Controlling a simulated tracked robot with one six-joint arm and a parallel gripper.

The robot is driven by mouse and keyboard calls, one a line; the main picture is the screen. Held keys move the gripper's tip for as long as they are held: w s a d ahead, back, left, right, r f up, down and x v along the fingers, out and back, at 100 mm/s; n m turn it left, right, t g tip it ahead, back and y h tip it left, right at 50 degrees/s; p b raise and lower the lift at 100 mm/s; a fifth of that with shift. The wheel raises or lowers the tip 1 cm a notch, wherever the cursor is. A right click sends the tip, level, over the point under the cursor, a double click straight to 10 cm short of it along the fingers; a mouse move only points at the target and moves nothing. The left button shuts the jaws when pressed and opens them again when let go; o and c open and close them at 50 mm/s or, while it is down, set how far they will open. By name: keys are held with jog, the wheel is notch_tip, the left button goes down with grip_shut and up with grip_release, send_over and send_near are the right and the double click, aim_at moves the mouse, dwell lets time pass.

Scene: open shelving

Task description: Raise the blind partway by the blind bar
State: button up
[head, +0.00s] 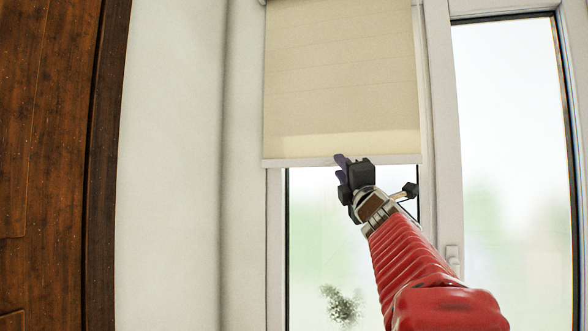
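A cream roller blind (340,80) hangs over the upper part of the left window pane. Its pale blind bar (300,162) runs along the lower edge, roughly level, with clear glass below it. My gripper (343,162) is at the bar, a little right of the bar's middle. Its dark fingertips overlap the bar in the picture. The gripper's own body hides part of the fingers, so I cannot tell whether they are closed around the bar or only in front of it.
A second window pane (510,150) without a blind is to the right, with a white handle (453,258) on the frame between them. A white wall (175,170) and a dark wooden panel (45,160) stand at the left. A blurred plant (341,305) shows through the lower glass.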

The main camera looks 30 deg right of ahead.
jog(key=shift+w+d+r, duration=0.15)
jog(key=shift+w+r, duration=0.1)
jog(key=shift+w, duration=0.25)
jog(key=shift+c, duration=0.3)
grip_shut()
dwell(1.0)
